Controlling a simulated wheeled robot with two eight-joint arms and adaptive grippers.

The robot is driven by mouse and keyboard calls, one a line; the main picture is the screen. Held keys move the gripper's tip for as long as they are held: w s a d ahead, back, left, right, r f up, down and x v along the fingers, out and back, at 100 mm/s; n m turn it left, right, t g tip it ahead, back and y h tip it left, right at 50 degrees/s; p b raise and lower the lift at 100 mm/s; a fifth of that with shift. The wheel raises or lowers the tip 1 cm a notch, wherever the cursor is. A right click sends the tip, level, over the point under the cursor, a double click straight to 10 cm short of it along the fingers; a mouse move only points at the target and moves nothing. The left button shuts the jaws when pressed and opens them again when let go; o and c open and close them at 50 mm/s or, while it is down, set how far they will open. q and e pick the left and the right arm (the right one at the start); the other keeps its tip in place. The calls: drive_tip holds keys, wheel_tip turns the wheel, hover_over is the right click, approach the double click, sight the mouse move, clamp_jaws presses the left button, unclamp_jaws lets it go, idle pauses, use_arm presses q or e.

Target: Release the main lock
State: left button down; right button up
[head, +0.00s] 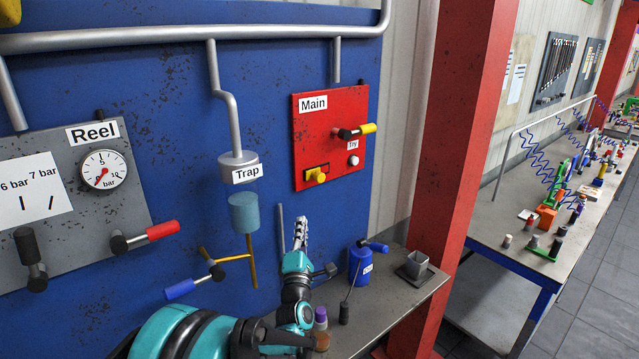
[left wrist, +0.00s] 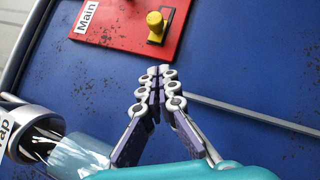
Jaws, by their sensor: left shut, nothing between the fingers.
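The red Main panel (head: 330,108) is mounted on the blue board. On its lower left is a yellow lock knob (head: 316,174) on a small yellow and black plate. Above it to the right is a black lever with a yellow grip (head: 367,129). In the left wrist view the yellow knob (left wrist: 156,24) stands out from the panel, beyond my fingertips. My left gripper (head: 301,222) is shut and empty, below the panel and apart from the knob. Its closed fingertips (left wrist: 161,71) also show in the left wrist view. My right gripper is not in view.
The Trap cup (head: 238,160) and a teal cylinder (head: 244,212) hang left of my gripper. A blue-handled lever (head: 181,289) sits lower left. A red pillar (head: 455,150) is at right.

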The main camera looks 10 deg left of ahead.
use_arm(q)
drive_tip(key=shift+s, duration=0.15)
drive_tip(key=p, duration=0.2)
approach(313, 178)
drive_tip(key=w+a, duration=0.1)
drive_tip(key=a, duration=0.2)
drive_tip(key=w+d+r, duration=0.2)
drive_tip(key=w, duration=0.1)
drive_tip(key=shift+d+p, duration=0.1)
drive_tip(key=shift+p, duration=0.25)
